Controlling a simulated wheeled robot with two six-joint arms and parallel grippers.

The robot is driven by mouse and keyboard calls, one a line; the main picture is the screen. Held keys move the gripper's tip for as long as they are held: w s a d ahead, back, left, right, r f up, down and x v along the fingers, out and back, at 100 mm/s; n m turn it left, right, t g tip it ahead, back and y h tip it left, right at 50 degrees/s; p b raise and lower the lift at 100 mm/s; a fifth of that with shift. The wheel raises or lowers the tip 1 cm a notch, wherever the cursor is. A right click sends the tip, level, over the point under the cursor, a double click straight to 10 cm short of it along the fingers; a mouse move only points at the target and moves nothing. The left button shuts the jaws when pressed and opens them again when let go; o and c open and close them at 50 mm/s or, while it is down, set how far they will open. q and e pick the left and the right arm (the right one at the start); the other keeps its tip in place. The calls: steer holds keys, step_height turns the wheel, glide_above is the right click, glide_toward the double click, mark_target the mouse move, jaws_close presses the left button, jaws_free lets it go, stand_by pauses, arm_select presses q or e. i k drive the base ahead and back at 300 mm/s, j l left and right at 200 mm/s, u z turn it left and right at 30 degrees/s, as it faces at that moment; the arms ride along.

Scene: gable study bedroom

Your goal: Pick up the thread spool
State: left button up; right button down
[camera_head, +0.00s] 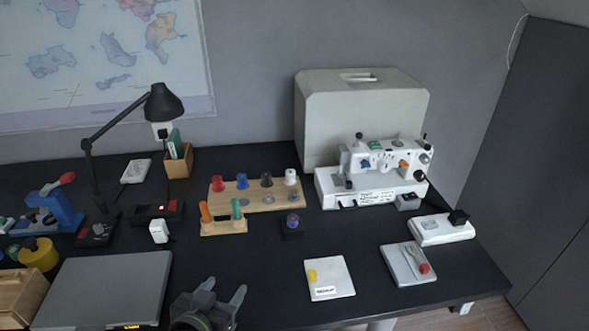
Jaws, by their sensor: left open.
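Several thread spools stand upright on a wooden rack (252,200) near the middle of the table: a red spool (217,183), a blue spool (242,181), a black spool (266,179) and a white spool (290,177). A small blue-purple spool-like piece (292,221) sits on a low black stand in front of the rack. A small yellow piece (312,276) is on a white labelled pad. My left gripper (223,291) is open and empty at the bottom edge, in front of the rack and apart from all of these. My right gripper is out of view.
A white sewing machine (375,190) stands at the right before a large beige case (360,112). A grey flat plate (100,290) lies at the front left. A smaller stand (222,227) holds orange and green tools.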

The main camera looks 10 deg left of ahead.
mark_target(290, 173)
steer(key=i+l, duration=0.1)
steer(key=i, duration=0.45)
steer(key=i+l, duration=0.1)
steer(key=i, duration=0.5)
